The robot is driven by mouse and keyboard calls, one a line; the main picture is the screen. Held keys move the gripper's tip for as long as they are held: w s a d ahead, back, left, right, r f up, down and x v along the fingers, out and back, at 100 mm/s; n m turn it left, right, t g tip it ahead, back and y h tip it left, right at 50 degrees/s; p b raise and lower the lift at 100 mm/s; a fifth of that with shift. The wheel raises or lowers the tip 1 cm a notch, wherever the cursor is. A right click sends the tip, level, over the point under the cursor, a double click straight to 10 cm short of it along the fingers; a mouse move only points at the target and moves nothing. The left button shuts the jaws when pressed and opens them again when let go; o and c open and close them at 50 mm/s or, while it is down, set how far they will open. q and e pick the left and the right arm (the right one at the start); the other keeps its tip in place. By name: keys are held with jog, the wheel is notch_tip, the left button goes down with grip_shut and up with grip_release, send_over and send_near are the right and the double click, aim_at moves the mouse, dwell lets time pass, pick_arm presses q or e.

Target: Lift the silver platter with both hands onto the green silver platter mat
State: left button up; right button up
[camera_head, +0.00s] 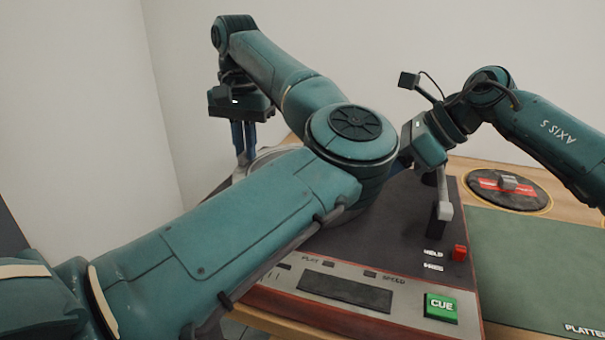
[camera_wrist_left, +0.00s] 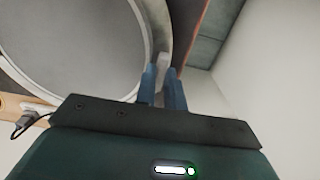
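The silver platter (camera_head: 262,161) shows only as a sliver of pale rim on the dark deck in the head view, as my left arm hides most of it. The left wrist view shows its large grey disc (camera_wrist_left: 70,50) and bright rim. My left gripper (camera_head: 243,150) points down at the platter's far left edge. Its blue fingers (camera_wrist_left: 162,88) are close together with a pale piece of the rim between them. My right gripper (camera_head: 402,164) is at the platter's right side, its fingertips hidden behind my left elbow. The green mat (camera_head: 535,265) lies bare at the right.
The dark record-player deck (camera_head: 370,260) has a tonearm (camera_head: 443,205), a red button (camera_head: 459,252) and a green CUE button (camera_head: 441,307). A round black disc with a red label (camera_head: 508,190) lies behind the mat. White walls stand close behind and left.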

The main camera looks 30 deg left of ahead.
pick_arm(q)
grip_shut()
pick_arm(e)
jog(key=shift+c, duration=1.4)
grip_shut()
pick_arm(q)
jog(key=shift+r, duration=0.15)
pick_arm(e)
jog(key=shift+r, duration=0.15)
